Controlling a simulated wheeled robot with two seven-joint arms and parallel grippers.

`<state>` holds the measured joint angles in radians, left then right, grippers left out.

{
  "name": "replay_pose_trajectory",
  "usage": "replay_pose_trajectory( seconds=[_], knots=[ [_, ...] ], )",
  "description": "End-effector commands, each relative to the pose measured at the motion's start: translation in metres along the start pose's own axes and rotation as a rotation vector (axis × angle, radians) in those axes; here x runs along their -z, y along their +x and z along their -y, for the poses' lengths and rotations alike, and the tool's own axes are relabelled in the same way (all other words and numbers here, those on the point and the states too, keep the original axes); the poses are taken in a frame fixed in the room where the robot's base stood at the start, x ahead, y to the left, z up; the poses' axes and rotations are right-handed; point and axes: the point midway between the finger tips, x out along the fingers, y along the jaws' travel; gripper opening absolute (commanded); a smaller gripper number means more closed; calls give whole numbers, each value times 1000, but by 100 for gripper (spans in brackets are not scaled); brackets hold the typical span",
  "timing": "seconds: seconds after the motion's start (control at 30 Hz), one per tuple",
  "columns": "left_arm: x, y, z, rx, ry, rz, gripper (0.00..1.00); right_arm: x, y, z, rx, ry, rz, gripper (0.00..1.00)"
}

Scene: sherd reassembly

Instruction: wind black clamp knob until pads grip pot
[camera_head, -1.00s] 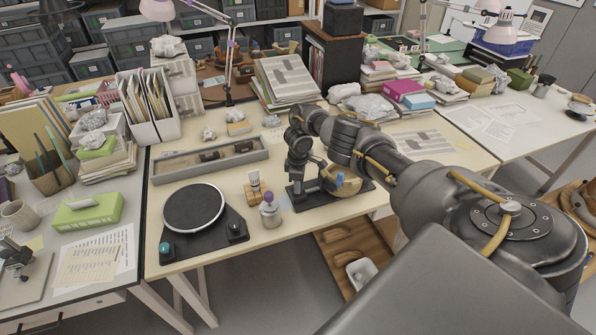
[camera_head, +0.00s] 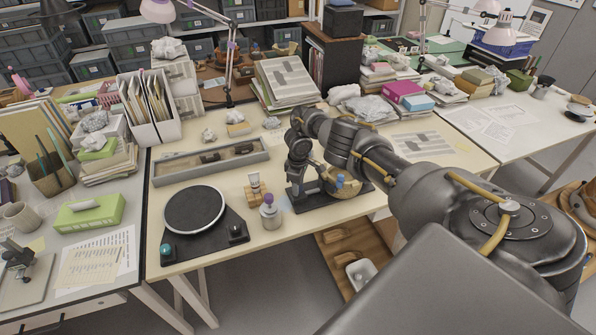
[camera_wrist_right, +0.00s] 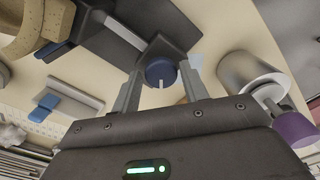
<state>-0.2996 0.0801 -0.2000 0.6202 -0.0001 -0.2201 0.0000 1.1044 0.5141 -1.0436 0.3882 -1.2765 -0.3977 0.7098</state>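The clamp knob (camera_wrist_right: 160,72) looks dark blue with a white mark, on the end of a black clamp block (camera_wrist_right: 165,48). My right gripper (camera_wrist_right: 161,76) has one finger on each side of the knob, with a narrow gap showing on both sides, so it looks open. In the head view the right gripper (camera_head: 297,184) points down at the left end of the black clamp base (camera_head: 325,199). The tan pot (camera_head: 346,187) sits at the clamp, with a blue piece at it. In the wrist view the pot (camera_wrist_right: 22,28) is beside a dark blue pad (camera_wrist_right: 50,50). My left gripper is out of view.
A purple-capped jar (camera_head: 270,212) stands just left of the clamp and close to the right finger. A black turntable (camera_head: 194,209) is further left, and a grey tray (camera_head: 210,158) lies behind. The bench's front edge is close to the clamp.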

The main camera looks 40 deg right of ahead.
Motion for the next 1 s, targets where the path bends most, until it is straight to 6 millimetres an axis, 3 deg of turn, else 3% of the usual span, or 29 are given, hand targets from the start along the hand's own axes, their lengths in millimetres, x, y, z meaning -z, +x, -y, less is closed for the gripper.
replay_pose_trajectory(
  seconds=[0.1,0.47,0.73,0.9,1.0],
  knots=[
    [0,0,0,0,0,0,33,0,0,0,1,-1,1,57],
    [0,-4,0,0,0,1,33,0,-8,1,2,-3,1,57],
    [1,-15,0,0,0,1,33,0,-58,0,0,-4,-2,57],
    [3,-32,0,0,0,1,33,0,-93,0,-1,-3,1,57],
    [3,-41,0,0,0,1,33,0,-103,0,0,-2,2,57]
  ],
)
